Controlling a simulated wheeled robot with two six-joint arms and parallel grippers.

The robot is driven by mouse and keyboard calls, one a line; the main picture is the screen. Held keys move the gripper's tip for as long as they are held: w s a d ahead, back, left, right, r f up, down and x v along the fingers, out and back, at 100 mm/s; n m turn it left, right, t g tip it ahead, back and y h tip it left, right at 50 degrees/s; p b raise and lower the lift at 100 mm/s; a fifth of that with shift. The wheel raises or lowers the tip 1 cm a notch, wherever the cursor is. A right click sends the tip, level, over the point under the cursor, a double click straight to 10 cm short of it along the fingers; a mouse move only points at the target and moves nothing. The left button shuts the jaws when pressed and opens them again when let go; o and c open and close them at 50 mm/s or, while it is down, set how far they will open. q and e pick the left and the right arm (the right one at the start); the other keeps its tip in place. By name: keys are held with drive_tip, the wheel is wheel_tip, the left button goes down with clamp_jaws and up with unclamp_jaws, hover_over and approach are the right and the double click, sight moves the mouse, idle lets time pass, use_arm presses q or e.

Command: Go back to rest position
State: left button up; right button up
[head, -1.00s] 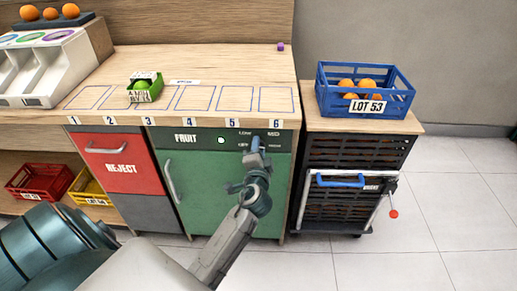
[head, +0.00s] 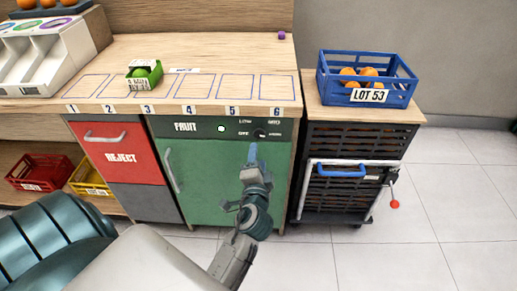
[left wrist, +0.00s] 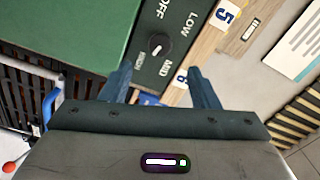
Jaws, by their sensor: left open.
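My left gripper (head: 252,152) is in front of the green FRUIT cabinet (head: 215,185), just below its dark control panel. In the left wrist view, the two blue fingers of my left gripper (left wrist: 160,76) are spread apart with nothing between them. The black knob (head: 260,133) sits on the panel above the gripper, clear of the fingers. The knob also shows in the left wrist view (left wrist: 158,46), among the labels OFF, LOW and MED; its exact setting is too small to tell. My right gripper is not in view.
The wooden counter (head: 205,55) has numbered outlined spots and a green carton (head: 144,74). A blue crate of oranges (head: 367,80) stands on a black cart (head: 350,150) at the right. The red REJECT drawer (head: 117,150) is left of the cabinet. Tiled floor (head: 450,200) is free at the right.

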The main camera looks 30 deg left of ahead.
use_arm(q)
drive_tip(key=shift+v, duration=0.75)
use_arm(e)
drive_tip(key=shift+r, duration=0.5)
use_arm(q)
drive_tip(key=shift+f, duration=0.1)
